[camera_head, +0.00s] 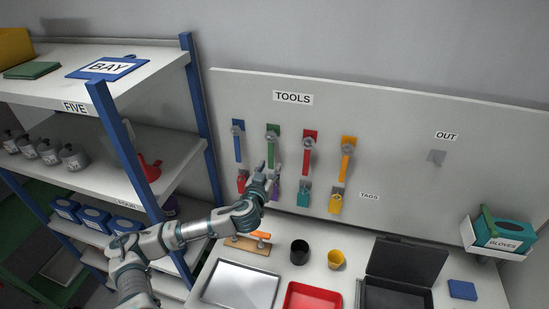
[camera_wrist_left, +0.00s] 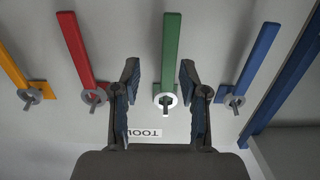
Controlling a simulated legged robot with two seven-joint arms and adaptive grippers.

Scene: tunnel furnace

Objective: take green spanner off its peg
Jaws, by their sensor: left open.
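The green spanner (camera_head: 273,146) hangs upright by its ring end on a peg under the TOOLS label, between the blue spanner (camera_head: 238,145) and the red spanner (camera_head: 308,155). My left gripper (camera_head: 271,168) is open in front of the board, near the spanner's lower end in the head view. In the left wrist view, which is upside down, the green spanner (camera_wrist_left: 171,50) shows between the two open fingers (camera_wrist_left: 158,66), with a gap on each side. Its ring and peg (camera_wrist_left: 166,100) show there too. My right gripper is not in view.
A yellow spanner (camera_head: 347,158) hangs further right. Coloured tags, such as the teal one (camera_head: 303,198), hang below the spanners. A blue-posted shelf (camera_head: 200,110) stands close on the left. The bench below holds a red tray (camera_head: 312,297), cups and an open black case (camera_head: 405,262).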

